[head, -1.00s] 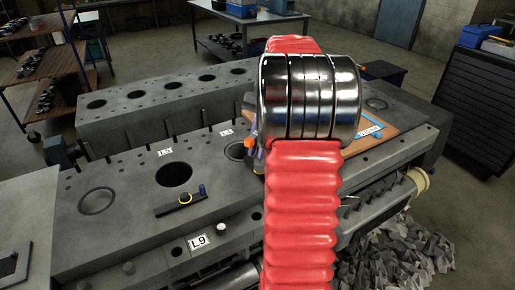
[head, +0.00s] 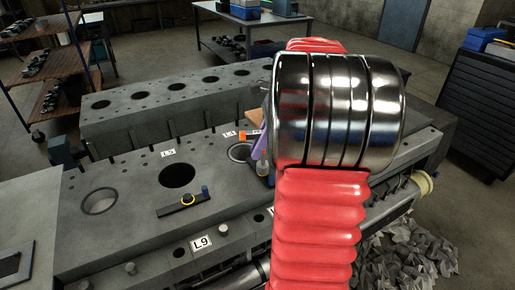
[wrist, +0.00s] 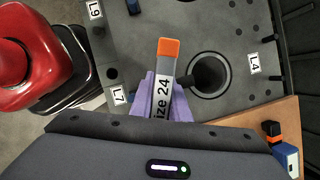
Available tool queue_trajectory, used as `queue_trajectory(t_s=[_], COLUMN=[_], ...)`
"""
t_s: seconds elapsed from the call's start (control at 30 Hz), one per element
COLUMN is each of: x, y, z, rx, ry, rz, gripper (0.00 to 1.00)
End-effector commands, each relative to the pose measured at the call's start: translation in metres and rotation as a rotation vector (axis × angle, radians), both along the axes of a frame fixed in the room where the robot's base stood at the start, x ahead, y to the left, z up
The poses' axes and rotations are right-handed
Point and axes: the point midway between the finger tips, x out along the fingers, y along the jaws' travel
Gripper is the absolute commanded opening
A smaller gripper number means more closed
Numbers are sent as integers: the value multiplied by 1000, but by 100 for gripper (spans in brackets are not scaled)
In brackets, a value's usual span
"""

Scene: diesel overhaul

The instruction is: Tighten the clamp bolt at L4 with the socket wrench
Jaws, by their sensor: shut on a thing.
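My gripper (wrist: 163,98), with pale purple fingers, is shut on the socket wrench (wrist: 164,75). The wrench has an orange end and a white label reading "size 24", partly hidden between the fingers. A dark cylindrical part (wrist: 208,73), seemingly its socket end, shows over a round bore in the grey engine deck. The L4 label (wrist: 254,63) lies right of that bore in the wrist view. I cannot pick out the L4 clamp bolt with certainty.
A wooden board (wrist: 286,112) with an orange-and-black item (wrist: 271,131) and a blue-and-white item (wrist: 288,158) lies beside the bore. The L7 label (wrist: 118,96) is left of the wrench. A black bar with a yellow ring (head: 185,202) sits on the deck.

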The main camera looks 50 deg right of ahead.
Motion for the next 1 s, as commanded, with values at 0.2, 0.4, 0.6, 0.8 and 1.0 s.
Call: queue_trajectory(t_s=[0.2,0.4,0.6,0.8,1.0], x=[0,0,0,0,0], y=[0,0,-2,-4,-6], z=[0,0,0,0,0], rx=[1,1,0,0,1], ry=[0,1,-2,0,0], rz=[-7,-55,-223,-391,-548], gripper=[0,0,0,0,0])
